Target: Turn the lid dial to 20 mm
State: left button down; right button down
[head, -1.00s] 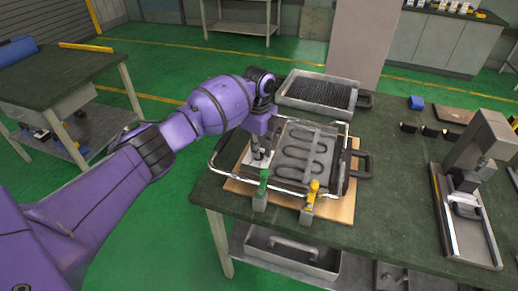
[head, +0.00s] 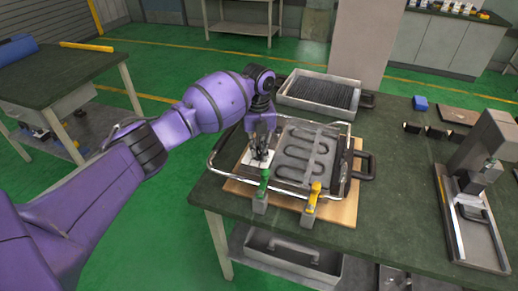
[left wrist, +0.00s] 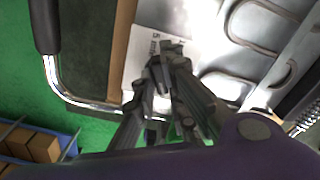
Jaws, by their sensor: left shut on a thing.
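The lid (head: 333,137) is a metal plate with a dark serpentine heating element (head: 303,150) and a wire frame around it. The dial sits on a white label plate (head: 248,160) at the lid's left side. My left gripper (head: 260,156) points down over this plate and is shut on the dial, which the fingers mostly hide. In the left wrist view the fingertips (left wrist: 172,50) meet at the dial beside the white label (left wrist: 140,68); its printed marks are too small and covered to read the setting. My right gripper is not in view.
A green-handled clamp (head: 262,186) and a yellow-handled clamp (head: 313,198) stand at the front edge of the wooden board (head: 340,210). A black handle (head: 364,165) is at the right. A tray (head: 318,92) lies behind, and a press-like device (head: 480,175) stands far right.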

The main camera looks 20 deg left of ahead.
aim_at(258, 150)
pick_arm(q)
jog(key=shift+w+r+m, duration=0.1)
jog(key=shift+r+m, duration=0.1)
jog(key=shift+m, duration=0.4)
jog(key=c, duration=1.8)
grip_release()
jog(key=shift+f, duration=0.1)
jog(key=shift+c, duration=0.2)
notch_tip(258, 150, up, 12)
